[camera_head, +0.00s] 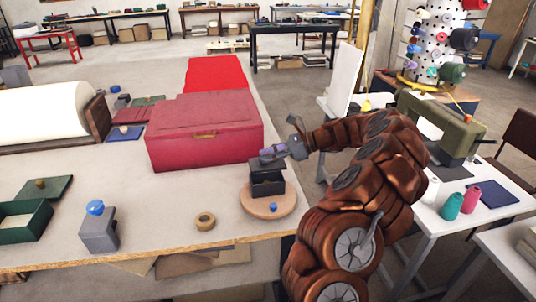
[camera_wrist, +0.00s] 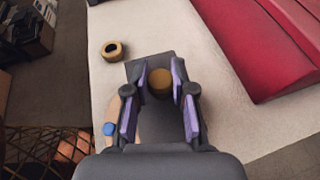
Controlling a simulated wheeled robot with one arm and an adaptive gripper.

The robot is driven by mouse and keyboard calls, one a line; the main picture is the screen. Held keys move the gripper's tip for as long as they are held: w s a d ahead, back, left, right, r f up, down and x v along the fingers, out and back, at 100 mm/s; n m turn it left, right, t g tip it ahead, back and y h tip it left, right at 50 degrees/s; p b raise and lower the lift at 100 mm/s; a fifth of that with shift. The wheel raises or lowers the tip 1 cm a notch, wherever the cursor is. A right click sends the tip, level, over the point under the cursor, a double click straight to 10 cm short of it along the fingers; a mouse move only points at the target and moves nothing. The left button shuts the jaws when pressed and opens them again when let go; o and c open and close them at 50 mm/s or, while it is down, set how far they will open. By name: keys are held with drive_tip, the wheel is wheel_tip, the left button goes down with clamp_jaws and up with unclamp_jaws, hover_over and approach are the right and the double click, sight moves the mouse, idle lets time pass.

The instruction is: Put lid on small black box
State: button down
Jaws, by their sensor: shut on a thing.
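The small black box (camera_head: 267,187) stands upright on a round wooden board (camera_head: 289,203) near the table's right edge. My gripper (camera_head: 271,152) is just above it, pointing down. In the wrist view, my gripper (camera_wrist: 161,75) has its purple pads closed on the brown knob (camera_wrist: 160,84) of a dark lid (camera_wrist: 139,68). The lid hides most of the box in that view. In the head view, the lid is over the box's top; I cannot tell whether it touches the rim.
A large red case (camera_head: 205,145) stands left of the box. A tape roll (camera_head: 204,221) and a grey box with a blue knob (camera_head: 98,230) lie toward the front left. A small blue knob (camera_head: 273,207) is on the board. A sewing machine (camera_head: 440,125) stands on the right table.

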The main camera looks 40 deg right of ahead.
sight(269, 167)
drive_tip(key=shift+f+b, duration=0.8)
drive_tip(key=shift+f, duration=1.7)
idle(1.2)
drive_tip(key=c, duration=0.9)
unclamp_jaws()
drive_tip(key=shift+d, duration=0.1)
drive_tip(key=v, duration=1.2)
